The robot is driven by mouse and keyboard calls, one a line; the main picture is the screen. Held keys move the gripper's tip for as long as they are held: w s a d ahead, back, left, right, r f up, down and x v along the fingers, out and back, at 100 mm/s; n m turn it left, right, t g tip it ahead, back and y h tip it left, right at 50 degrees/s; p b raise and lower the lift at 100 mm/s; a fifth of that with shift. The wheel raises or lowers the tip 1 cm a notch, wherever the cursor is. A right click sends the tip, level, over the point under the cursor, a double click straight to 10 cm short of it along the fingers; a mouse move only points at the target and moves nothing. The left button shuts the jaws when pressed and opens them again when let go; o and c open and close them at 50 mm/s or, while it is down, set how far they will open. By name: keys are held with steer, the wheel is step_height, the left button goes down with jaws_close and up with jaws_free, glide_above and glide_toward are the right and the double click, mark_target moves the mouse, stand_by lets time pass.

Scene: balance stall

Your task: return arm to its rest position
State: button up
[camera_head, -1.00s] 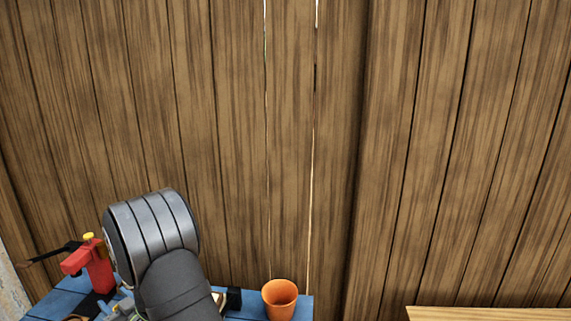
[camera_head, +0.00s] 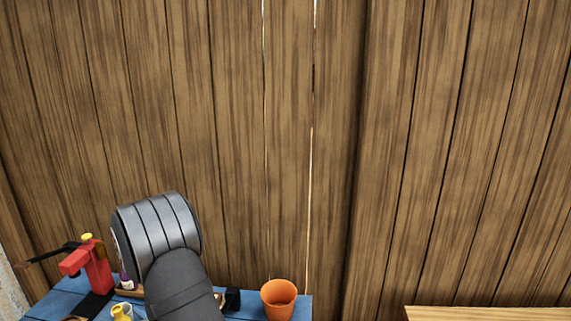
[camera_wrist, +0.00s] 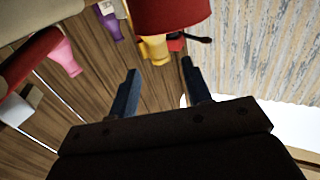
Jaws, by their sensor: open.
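My gripper (camera_wrist: 160,66) shows in the wrist view with its two dark fingers apart and nothing between them. In the head view my grey and black arm rises over the left part of the blue table, and the gripper itself is not seen there. The wrist view seems upside down, with several items hanging in from the top edge. Among them are a yellow bottle (camera_wrist: 153,48), a purple bottle (camera_wrist: 111,27) and a pink bottle (camera_wrist: 66,58). All are apart from the fingers.
The blue table (camera_head: 55,301) carries a red stand (camera_head: 97,268) with a black arm at left and an orange cup (camera_head: 279,298) at right. A yellow bottle (camera_head: 121,312) stands near the front. A wooden fence (camera_head: 330,130) closes the back. A pale wooden top (camera_head: 490,313) lies at lower right.

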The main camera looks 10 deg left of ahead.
mark_target(120, 313)
steer(key=v, duration=0.6)
steer(key=x, duration=1.1)
steer(key=shift+w+a, duration=0.1)
steer(key=shift+a, duration=0.2)
steer(key=shift+w+a+r, duration=0.15)
steer(key=shift+a, duration=0.15)
step_height(120, 313, up, 4)
steer(key=shift+f, duration=0.15)
steer(key=w+d+r, duration=0.4)
steer(key=d+r, duration=0.7)
steer(key=r, duration=0.1)
steer(key=w+d+m+t+h, duration=0.2)
steer(key=w+d, duration=0.1)
steer(key=d, duration=0.6)
steer(key=w+d+m+t+h, duration=0.2)
steer(key=w+d+t+h, duration=0.1)
steer(key=d, duration=0.5)
steer(key=w+d+m+t+h, duration=0.2)
steer(key=w+d+m, duration=0.1)
steer(key=d, duration=0.6)
steer(key=shift+w+d+r+t+h, duration=0.15)
steer(key=shift+w+d+t+h, duration=0.15)
steer(key=shift+w, duration=0.3)
